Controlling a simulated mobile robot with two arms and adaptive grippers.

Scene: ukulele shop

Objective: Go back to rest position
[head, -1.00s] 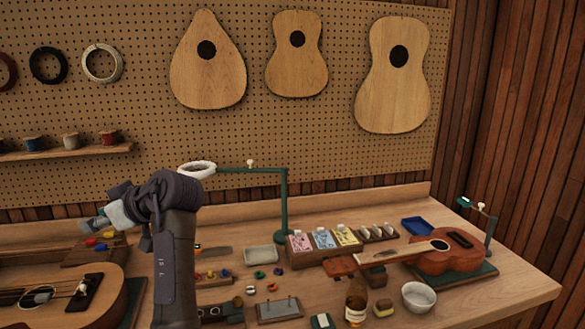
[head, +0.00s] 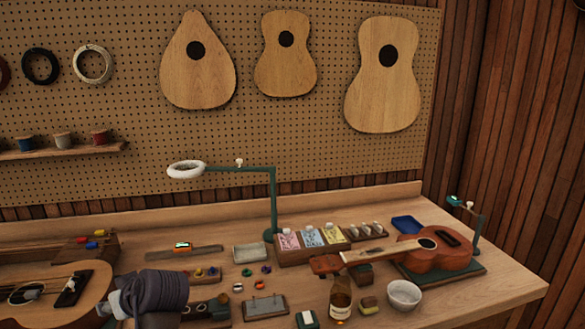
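One of my arms shows at the bottom left of the head view, as a dark grey link (head: 160,290) with a lighter grey joint beside it. It covers part of the bench and the edge of the ukulele body (head: 50,290) lying at the left. No gripper fingers can be made out on it. My other arm is out of view. I see neither gripper, so I cannot tell whether they hold anything.
The workbench (head: 480,300) carries a brown ukulele (head: 436,252) on a stand, a bottle (head: 340,298), a white bowl (head: 404,295), a green lamp (head: 272,200), a grey tray (head: 250,253) and small parts. A pegboard (head: 250,140) with guitar tops stands behind.

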